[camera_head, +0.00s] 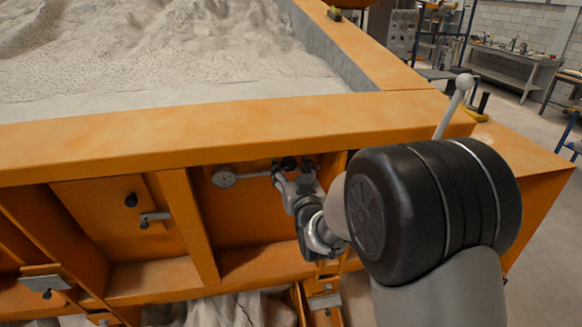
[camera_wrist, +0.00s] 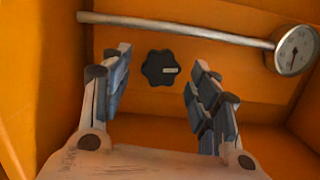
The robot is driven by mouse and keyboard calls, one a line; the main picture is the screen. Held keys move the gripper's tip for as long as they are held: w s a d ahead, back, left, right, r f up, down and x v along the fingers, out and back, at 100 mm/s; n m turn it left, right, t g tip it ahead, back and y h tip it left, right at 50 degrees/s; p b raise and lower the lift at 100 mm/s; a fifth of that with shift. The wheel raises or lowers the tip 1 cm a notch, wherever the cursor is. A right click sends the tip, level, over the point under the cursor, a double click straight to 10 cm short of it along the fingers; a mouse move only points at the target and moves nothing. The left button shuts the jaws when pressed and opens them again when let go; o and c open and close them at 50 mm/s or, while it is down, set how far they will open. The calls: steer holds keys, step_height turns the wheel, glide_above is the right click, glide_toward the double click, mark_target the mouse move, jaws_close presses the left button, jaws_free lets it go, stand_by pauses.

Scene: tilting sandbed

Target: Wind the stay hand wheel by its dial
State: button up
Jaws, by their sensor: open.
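The hand wheel (camera_wrist: 160,68) is a small black lobed knob with a pale mark, on the orange recessed panel. In the wrist view it lies between my gripper's fingertips (camera_wrist: 161,82), apart from both. The round white-faced dial (camera_wrist: 297,50) sits at the right end of a pale rod that runs above the knob. In the head view the dial (camera_head: 223,177) is left of my gripper (camera_head: 294,171). My gripper is open and empty, reaching into the bay under the orange rim. The knob is partly hidden by the fingers in the head view.
The sandbed's thick orange rim (camera_head: 200,133) overhangs the bay. An orange upright (camera_head: 189,225) closes its left side. The neighbouring bay holds another black knob (camera_head: 131,200) and a small metal lever (camera_head: 154,217). A lever with a pale ball (camera_head: 464,81) stands on the right.

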steer(key=shift+w, duration=0.2)
steer(key=c, duration=1.1)
steer(key=shift+o, duration=0.2)
steer(key=shift+m+b, duration=0.3)
steer(key=shift+b, duration=0.3)
